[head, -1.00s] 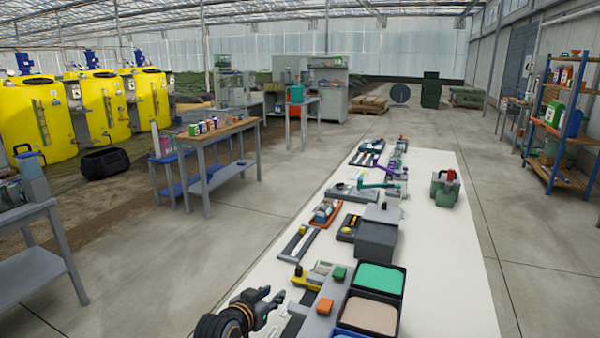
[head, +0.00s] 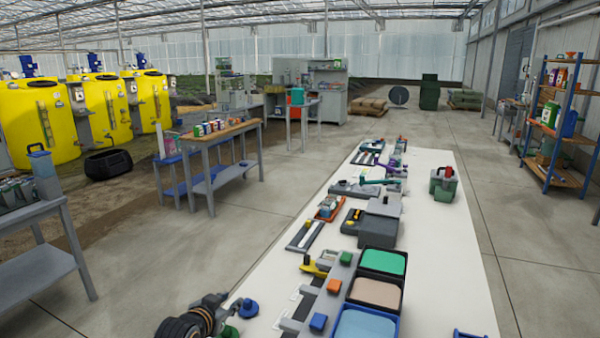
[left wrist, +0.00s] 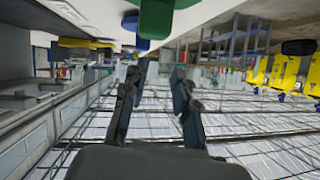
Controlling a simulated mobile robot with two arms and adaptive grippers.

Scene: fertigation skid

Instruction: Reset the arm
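My left gripper (head: 222,303) is at the bottom of the head view, beside the left edge of the long white table (head: 455,270). A blue round piece (head: 247,308) shows just right of its fingertips, and a green piece (head: 229,331) shows below them. In the left wrist view my left gripper (left wrist: 160,88) has its two fingers spread apart with nothing between them. That view is upside down, with the roof at the bottom and green and blue pieces at the top. My right gripper is not in view.
On the table stand a green-lined bin (head: 383,262), a tan-lined bin (head: 375,293), a blue bin (head: 364,324), a grey box (head: 378,228) and a green case (head: 443,184). A grey bench (head: 35,272) is at the left. The floor between is clear.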

